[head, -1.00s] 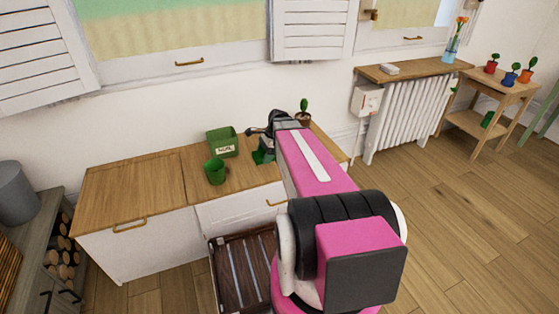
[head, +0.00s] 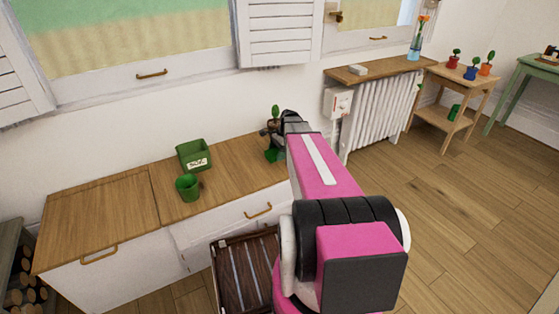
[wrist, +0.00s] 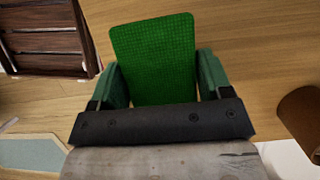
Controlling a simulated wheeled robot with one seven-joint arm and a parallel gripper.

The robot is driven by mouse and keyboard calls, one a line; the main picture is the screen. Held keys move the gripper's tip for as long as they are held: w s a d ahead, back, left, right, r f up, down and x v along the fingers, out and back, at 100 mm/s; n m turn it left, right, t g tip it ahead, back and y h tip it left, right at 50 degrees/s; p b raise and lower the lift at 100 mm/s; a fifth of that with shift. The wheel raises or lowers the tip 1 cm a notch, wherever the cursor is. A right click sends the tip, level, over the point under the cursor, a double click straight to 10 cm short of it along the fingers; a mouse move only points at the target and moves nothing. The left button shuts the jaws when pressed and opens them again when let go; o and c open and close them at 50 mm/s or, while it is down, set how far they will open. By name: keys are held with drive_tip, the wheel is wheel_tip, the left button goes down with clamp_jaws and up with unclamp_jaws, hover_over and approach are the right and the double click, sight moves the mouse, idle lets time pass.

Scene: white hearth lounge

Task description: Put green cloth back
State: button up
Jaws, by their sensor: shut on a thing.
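My gripper (wrist: 162,80) is shut on the green cloth (wrist: 154,45), a flat, fine-checked piece held between the two green fingers in the wrist view. In the head view a small green part of the cloth (head: 272,156) shows beside my pink arm, near the right end of the low cabinet's wooden top. My arm hides most of the gripper there. I cannot tell the exact gap between the cloth and the cabinet top.
A green box (head: 193,155) with a white label and a green cup (head: 188,188) stand on the cabinet (head: 110,212). A small potted plant (head: 275,112) is close behind my gripper. A dark slatted crate (head: 242,275) stands in front. Open floor lies right, near the radiator (head: 378,118).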

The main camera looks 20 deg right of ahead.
sight(279, 164)
drive_tip(key=shift+w+d+f, duration=0.2)
drive_tip(key=shift+d+f, duration=0.25)
drive_tip(key=shift+d, duration=0.2)
drive_tip(key=shift+f, duration=2)
drive_tip(key=shift+f, duration=0.1)
drive_tip(key=o, duration=0.8)
